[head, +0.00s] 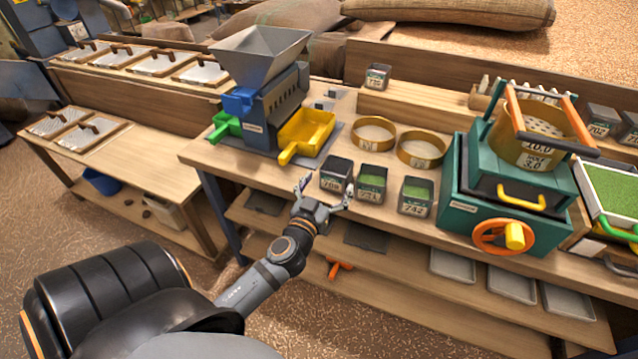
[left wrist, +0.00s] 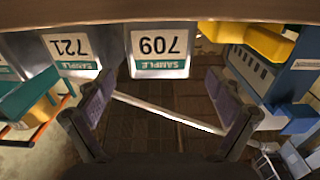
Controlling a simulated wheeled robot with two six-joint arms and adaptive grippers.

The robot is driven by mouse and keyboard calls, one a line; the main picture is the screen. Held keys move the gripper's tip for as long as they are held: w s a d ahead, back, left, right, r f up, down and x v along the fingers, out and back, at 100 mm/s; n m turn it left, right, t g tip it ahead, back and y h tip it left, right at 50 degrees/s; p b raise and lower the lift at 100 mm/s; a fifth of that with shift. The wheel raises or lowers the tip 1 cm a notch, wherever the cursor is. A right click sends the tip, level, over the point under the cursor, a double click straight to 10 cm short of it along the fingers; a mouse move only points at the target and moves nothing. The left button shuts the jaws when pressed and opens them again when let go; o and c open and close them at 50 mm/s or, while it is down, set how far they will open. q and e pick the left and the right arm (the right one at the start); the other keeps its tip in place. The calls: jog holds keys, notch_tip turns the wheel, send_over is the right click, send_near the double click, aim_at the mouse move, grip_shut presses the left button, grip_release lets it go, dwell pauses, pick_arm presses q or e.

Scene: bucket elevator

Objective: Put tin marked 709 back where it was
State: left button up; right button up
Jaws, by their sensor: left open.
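The tin marked 709 (head: 337,172) stands upright on the workbench near its front edge, left of the tin marked 721 (head: 372,182). It looks dark inside. In the left wrist view, the 709 label (left wrist: 160,50) is upside down, centred ahead and beyond the fingertips. My left gripper (head: 325,189) is open and empty just in front of the tin, at the bench edge. Its two fingers also show in the left wrist view (left wrist: 165,110), spread apart with nothing between them. My right gripper is out of view.
A tin with green contents (head: 415,197) stands further right. Behind are two brass sieve rings (head: 421,150) and a raised wooden shelf (head: 425,107) bearing one tin (head: 377,77). A blue-grey hopper machine (head: 265,100) with a yellow tray stands left; a green mill (head: 510,190) stands right.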

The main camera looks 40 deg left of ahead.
pick_arm(q)
jog(key=b+v, duration=0.3)
jog(key=v, duration=0.7)
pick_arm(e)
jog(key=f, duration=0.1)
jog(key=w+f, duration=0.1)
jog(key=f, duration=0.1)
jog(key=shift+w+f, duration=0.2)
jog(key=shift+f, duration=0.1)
pick_arm(q)
jog(key=shift+f, duration=0.1)
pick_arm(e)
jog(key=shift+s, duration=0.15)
pick_arm(q)
jog(key=s+a+f+m+g, duration=0.1)
jog(key=s+f+g, duration=0.15)
jog(key=f, duration=0.95)
jog(key=s+a+f+g+h, duration=0.1)
jog(key=a+f+g, duration=0.15)
jog(key=f, duration=0.95)
jog(key=s+f+m+g, duration=0.1)
jog(key=f+g, duration=0.2)
jog(key=f, duration=0.9)
jog(key=s+d+f+m+g+h, duration=0.1)
jog(key=s+f+g, duration=0.7)
jog(key=s+f, duration=1.6)
jog(key=shift+d+h, duration=0.6)
jog(key=shift+d, duration=0.6)
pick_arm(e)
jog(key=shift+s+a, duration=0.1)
